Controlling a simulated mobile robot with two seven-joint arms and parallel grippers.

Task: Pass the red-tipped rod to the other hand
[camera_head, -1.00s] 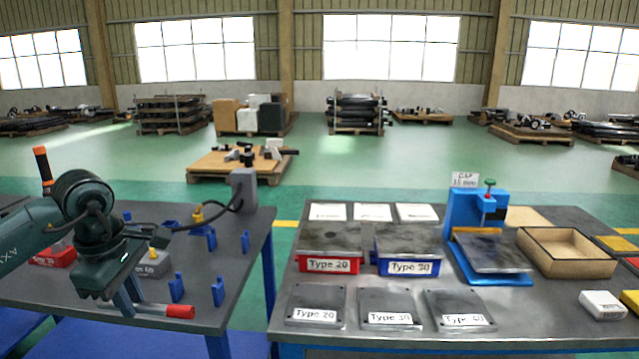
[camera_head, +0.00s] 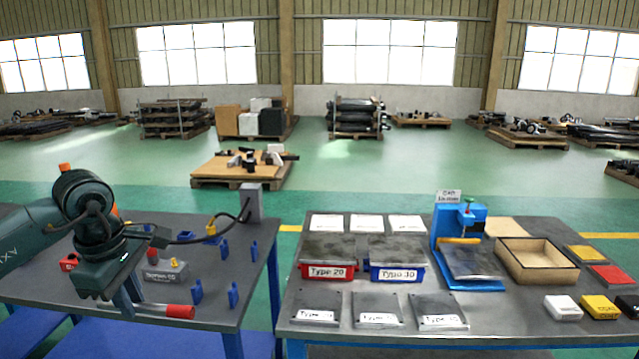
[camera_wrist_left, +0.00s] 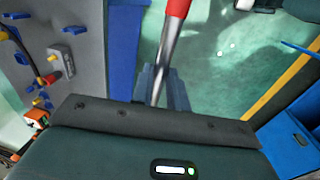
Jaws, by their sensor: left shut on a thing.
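My left gripper (camera_head: 128,303) is at the front of the left table, shut on a grey metal rod with a red tip (camera_head: 180,311). The rod lies roughly level in the head view, its red end pointing right. In the left wrist view, the rod's bare metal (camera_wrist_left: 168,48) runs up from between the fingers (camera_wrist_left: 162,88), and the red tip (camera_wrist_left: 177,8) reaches the top edge. The rod's other end is mostly hidden by the gripper. My right gripper is in neither view.
The left table (camera_head: 215,310) carries blue holders (camera_head: 197,291), a grey labelled block (camera_head: 165,270) and a grey post with a cable (camera_head: 251,203). A floor gap separates it from the right table (camera_head: 300,285), which holds bins, plates, a blue stand (camera_head: 447,232) and a wooden tray (camera_head: 537,262).

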